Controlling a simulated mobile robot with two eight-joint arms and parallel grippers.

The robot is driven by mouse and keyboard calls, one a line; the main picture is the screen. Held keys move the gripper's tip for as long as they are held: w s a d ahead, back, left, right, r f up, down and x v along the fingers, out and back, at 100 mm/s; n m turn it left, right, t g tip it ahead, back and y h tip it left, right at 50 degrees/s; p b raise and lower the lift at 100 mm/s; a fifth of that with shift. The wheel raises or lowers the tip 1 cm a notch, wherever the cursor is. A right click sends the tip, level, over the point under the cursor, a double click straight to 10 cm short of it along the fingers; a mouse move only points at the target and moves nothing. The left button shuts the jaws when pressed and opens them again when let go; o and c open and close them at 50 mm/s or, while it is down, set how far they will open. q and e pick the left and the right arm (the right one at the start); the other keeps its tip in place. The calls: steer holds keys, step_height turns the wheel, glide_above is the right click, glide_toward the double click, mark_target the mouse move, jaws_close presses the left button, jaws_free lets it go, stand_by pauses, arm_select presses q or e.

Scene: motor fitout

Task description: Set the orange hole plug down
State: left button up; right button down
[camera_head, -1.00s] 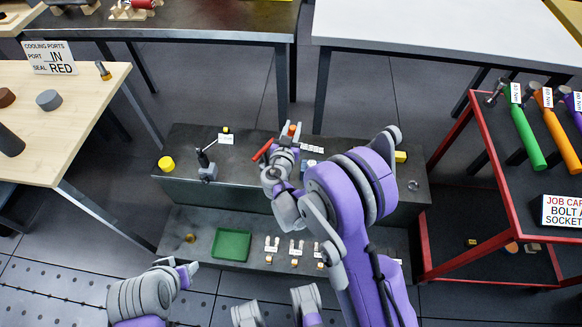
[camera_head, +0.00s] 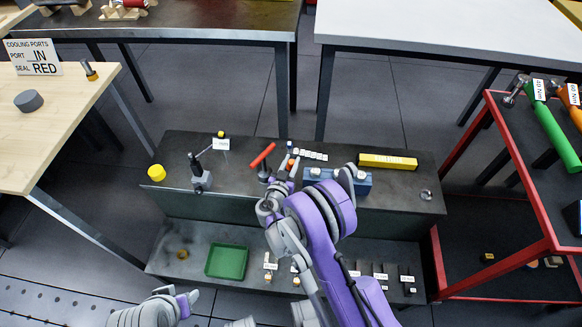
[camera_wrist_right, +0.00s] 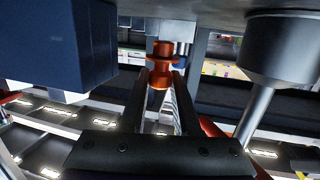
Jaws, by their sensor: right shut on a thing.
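The orange hole plug (camera_head: 291,163) shows at the tip of my right gripper (camera_head: 284,177), over the dark upper bench top. In the right wrist view the orange plug (camera_wrist_right: 160,66) sits between the two dark fingers, which are shut on it. Its flange and upper end stand clear of the fingers. I cannot tell whether it touches the bench. My left gripper (camera_head: 187,303) is at the lower left of the head view, away from the bench; its jaw opening is unclear.
A red bar (camera_head: 262,155) lies left of the plug. A blue block (camera_head: 340,181) stands close on the right, with a yellow box (camera_head: 388,161) beyond. White labels (camera_head: 308,154) lie behind.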

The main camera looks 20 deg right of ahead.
steer(key=shift+f, duration=1.25)
steer(key=shift+f+b, duration=0.2)
steer(key=shift+b, duration=0.15)
steer(key=c, duration=0.6)
jaws_free()
steer(key=shift+c, duration=0.2)
steer(key=shift+r, duration=0.25)
steer(key=p+v, duration=0.1)
steer(key=v, duration=1.1)
steer(key=shift+p, duration=0.3)
